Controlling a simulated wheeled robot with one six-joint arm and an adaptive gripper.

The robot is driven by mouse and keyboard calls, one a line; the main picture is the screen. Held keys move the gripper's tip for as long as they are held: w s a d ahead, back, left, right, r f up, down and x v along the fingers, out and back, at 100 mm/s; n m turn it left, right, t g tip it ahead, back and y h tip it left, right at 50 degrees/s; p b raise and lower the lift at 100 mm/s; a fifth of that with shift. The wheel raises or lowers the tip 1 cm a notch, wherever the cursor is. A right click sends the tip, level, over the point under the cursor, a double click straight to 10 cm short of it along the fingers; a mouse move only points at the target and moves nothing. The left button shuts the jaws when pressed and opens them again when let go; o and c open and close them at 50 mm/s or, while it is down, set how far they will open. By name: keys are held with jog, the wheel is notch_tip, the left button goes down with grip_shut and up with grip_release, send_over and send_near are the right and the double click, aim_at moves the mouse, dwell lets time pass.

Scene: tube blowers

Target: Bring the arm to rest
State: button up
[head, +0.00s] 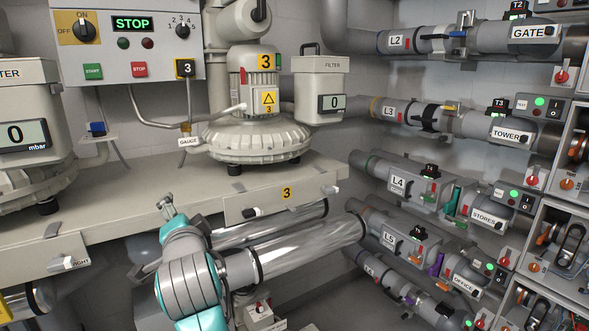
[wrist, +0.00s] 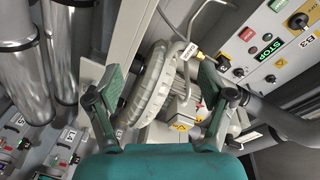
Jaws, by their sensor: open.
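My gripper shows in the wrist view (wrist: 163,88) with its two fingers spread wide apart and nothing between them. Beyond the fingers is blower 3 (wrist: 155,85), a pale ribbed machine with a motor. In the head view my teal and grey arm (head: 190,275) rises from the bottom, in front of the bench. My gripper (head: 168,208) is small there, near the bench's front edge, and partly hidden by my own wrist. Blower 3 (head: 257,140) stands on the bench behind it. I cannot tell the exact gap to the bench edge.
The pale bench (head: 120,190) carries another blower with a filter (head: 22,120) at left. A control panel (head: 128,40) reading STOP hangs above. Shiny pipes (head: 300,250) run beside my arm. Labelled pipes such as L4 (head: 398,182) and a switch rack (head: 560,240) fill the right.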

jog(key=s+d+f+n+h, duration=0.1)
jog(key=s+d+f, duration=0.2)
jog(key=d+f, duration=0.5)
jog(key=s+d+f+n, duration=0.1)
jog(key=s+d+f, duration=0.3)
jog(key=f, duration=0.7)
jog(key=s+d+f+n+h, duration=0.1)
jog(key=s+d+f, duration=0.1)
jog(key=d+f, duration=0.65)
jog(key=s+d+f+n+h, duration=0.1)
jog(key=s+d+f, duration=0.5)
jog(key=s, duration=0.2)
jog(key=s+d+f+n+h, duration=0.1)
jog(key=s+d+f, duration=0.45)
jog(key=s, duration=0.35)
jog(key=s+d+r+h, duration=0.1)
jog(key=s+d, duration=0.2)
jog(key=s, duration=0.6)
jog(key=s+d+r+n+h, duration=0.1)
jog(key=s+d+r, duration=0.1)
jog(key=s, duration=0.7)
jog(key=s+d+r+n+h, duration=0.1)
jog(key=s+d, duration=0.3)
jog(key=s, duration=0.5)
jog(key=shift+d+r+g, duration=0.35)
jog(key=shift+r+g, duration=0.05)
jog(key=shift+r, duration=0.35)
